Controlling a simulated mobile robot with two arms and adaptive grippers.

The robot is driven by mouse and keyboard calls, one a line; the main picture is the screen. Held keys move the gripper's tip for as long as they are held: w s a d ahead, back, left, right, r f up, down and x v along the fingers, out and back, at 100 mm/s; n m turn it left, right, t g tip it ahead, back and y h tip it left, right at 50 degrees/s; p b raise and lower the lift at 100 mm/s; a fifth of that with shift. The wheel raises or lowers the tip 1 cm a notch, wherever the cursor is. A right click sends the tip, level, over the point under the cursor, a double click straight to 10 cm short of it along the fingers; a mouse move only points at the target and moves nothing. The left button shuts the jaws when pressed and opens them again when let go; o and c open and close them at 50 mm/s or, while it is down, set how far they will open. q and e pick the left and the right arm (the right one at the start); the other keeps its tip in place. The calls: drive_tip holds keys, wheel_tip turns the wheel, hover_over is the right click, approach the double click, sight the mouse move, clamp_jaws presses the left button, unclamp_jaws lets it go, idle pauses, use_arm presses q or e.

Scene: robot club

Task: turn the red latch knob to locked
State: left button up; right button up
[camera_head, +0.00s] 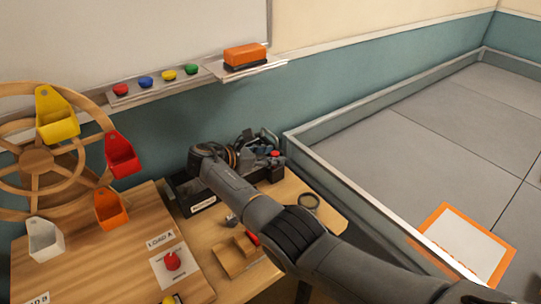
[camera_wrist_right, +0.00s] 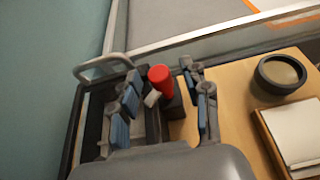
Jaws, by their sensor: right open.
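The red latch knob (camera_head: 172,260) stands on a white plate on the wooden board at the lower left, close to a "LOAD A" label. I cannot read its lock position. My right gripper (camera_head: 232,155) is over the black tray at the back, up and right of the knob and well apart from it. In the right wrist view my right gripper (camera_wrist_right: 160,85) has its blue-padded fingers spread. A red-topped cylinder (camera_wrist_right: 160,78) shows between the fingertips there, and I cannot tell if they touch it. The latch knob is not in the wrist view. My left gripper is not in view.
The black tray (camera_head: 195,202) holds dark gear. My right forearm crosses above the table. A whiteboard ledge (camera_head: 160,92) runs behind.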

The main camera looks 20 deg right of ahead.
wheel_tip(320, 180, up, 10)
idle(0.5)
drive_tip(key=w+d+m+y+p, duration=0.3)
drive_tip(key=d+m+y+p, duration=0.35)
drive_tip(key=m, duration=0.25)
drive_tip(key=s+a+r+m+y+p, duration=0.3)
drive_tip(key=s+m+y+p, duration=0.2)
drive_tip(key=s+m+y, duration=0.35)
drive_tip(key=shift+m+h, duration=0.25)
drive_tip(key=shift+h, duration=0.15)
drive_tip(key=x, duration=1.3)
drive_tip(key=shift+w+f, duration=0.2)
drive_tip(key=shift+f, duration=0.05)
drive_tip(key=shift+c, duration=0.4)
drive_tip(key=shift+p, duration=0.3)
clamp_jaws()
